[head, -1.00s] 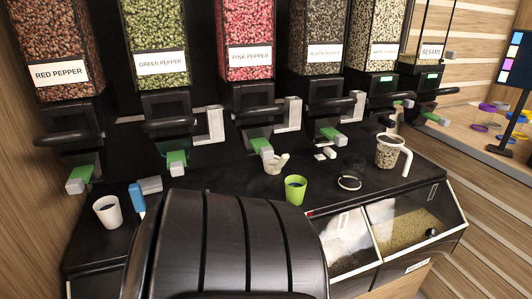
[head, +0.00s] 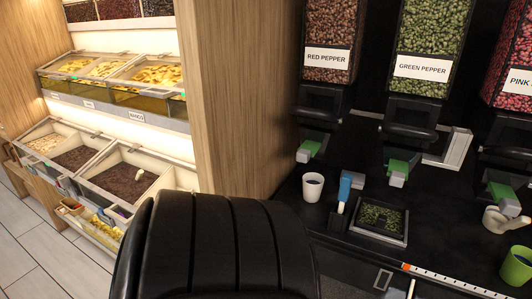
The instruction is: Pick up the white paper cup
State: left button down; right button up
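The white paper cup (head: 313,186) stands upright on the black counter, below the red pepper dispenser and left of a blue-handled scoop (head: 343,191). A large black ribbed part, likely mine, fills the lower middle of the head view, just below and left of the cup. Neither of my grippers shows in the head view.
Red pepper (head: 331,45) and green pepper (head: 430,50) dispensers hang over the black counter. A tray of green bits (head: 380,219) and a green cup (head: 516,268) stand to the right. A wooden partition (head: 237,100) rises on the left, with food bins (head: 125,180) beyond.

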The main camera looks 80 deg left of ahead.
aim_at(314, 183)
jog(key=j+u, duration=0.1)
jog(key=u, duration=2.05)
jog(key=k+j, duration=0.05)
